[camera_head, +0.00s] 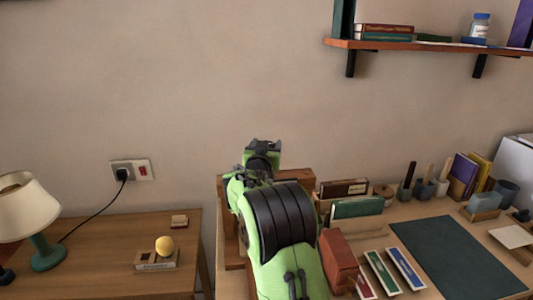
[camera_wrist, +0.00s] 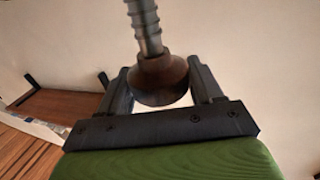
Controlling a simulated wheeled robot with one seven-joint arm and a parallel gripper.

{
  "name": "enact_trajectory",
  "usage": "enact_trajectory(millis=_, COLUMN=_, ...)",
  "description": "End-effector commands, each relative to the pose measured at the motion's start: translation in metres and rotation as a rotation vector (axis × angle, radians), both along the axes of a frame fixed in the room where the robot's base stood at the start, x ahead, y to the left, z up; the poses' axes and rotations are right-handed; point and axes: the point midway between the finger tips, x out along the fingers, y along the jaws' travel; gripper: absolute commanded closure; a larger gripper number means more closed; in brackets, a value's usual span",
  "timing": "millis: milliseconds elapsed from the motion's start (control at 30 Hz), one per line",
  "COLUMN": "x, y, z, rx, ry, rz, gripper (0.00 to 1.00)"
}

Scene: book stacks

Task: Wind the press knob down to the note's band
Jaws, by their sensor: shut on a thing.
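My gripper (camera_wrist: 160,88) is shut on a dark brown wooden knob (camera_wrist: 158,72) in the wrist view, one finger on each side. A grey threaded screw (camera_wrist: 145,25) runs from the knob to the top edge of that view. In the head view my gripper (camera_head: 263,150) is at the far end of my green arm, which hides the knob and most of the brown wooden frame (camera_head: 298,177) behind it. The note and its band cannot be made out in either view.
The desk holds books (camera_head: 357,207), a red-brown block (camera_head: 339,262), a dark green mat (camera_head: 455,258) and tool holders (camera_head: 423,189). A side table (camera_head: 110,230) with a lamp (camera_head: 35,215) stands left. A wall shelf (camera_head: 430,45) is at upper right.

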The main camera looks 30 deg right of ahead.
Motion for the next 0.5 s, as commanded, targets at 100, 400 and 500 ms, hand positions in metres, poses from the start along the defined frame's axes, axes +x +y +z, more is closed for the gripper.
enact_trajectory(millis=100, x=0.0030, y=0.0037, z=0.0013, rx=-0.005, ry=-0.011, rz=-0.089, gripper=0.65)
enact_trajectory(millis=400, x=0.0016, y=0.0013, z=0.0044, rx=-0.005, ry=-0.008, rz=-0.278, gripper=0.65)
enact_trajectory(millis=500, x=0.0013, y=0.0010, z=0.0050, rx=-0.006, ry=-0.008, rz=-0.316, gripper=0.65)
